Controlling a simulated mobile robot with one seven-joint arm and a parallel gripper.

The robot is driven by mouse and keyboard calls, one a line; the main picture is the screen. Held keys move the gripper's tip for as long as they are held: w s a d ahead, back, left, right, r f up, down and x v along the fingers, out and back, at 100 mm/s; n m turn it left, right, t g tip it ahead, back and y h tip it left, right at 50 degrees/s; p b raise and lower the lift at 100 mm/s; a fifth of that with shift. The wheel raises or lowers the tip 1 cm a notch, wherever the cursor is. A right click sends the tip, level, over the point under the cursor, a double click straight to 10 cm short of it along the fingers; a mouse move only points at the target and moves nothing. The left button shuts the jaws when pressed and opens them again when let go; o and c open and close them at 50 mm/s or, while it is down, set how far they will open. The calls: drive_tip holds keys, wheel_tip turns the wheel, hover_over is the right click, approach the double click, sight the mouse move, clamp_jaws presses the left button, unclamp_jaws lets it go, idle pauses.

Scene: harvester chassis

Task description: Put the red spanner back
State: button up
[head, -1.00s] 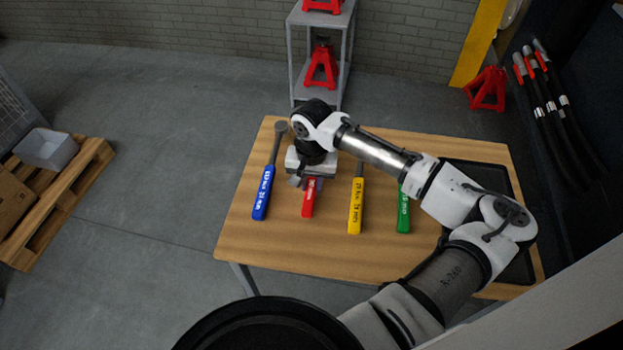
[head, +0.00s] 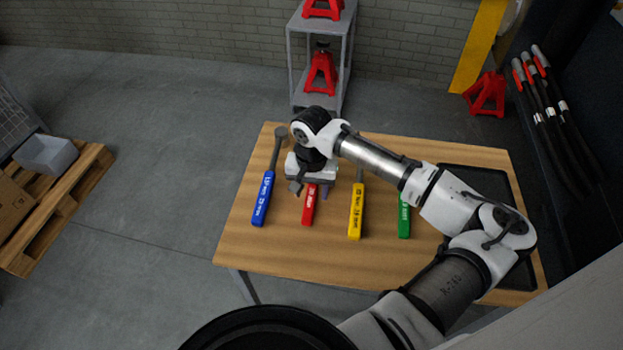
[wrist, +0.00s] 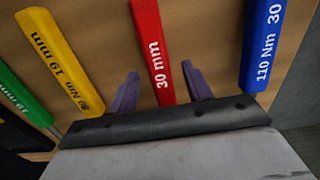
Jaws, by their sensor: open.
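The red spanner (head: 309,204) lies on the wooden table, its red handle toward the near edge. Its upper part is hidden under my gripper. My gripper (head: 310,190) is over it, jaws open, with one finger on each side of the handle. In the wrist view, the red handle (wrist: 154,45), marked "30 mm", runs between the two purple fingers of my gripper (wrist: 160,70), with a gap on both sides. I cannot tell how far the fingertips are above the table top.
A blue spanner (head: 264,196) lies to the left, a yellow one (head: 356,210) and a green one (head: 404,218) to the right. A black tray (head: 522,270) is at the table's right end. The near part of the table (head: 300,255) is clear.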

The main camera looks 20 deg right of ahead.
wheel_tip(320, 180, up, 14)
drive_tip(key=b, duration=0.2)
drive_tip(key=shift+f, duration=0.2)
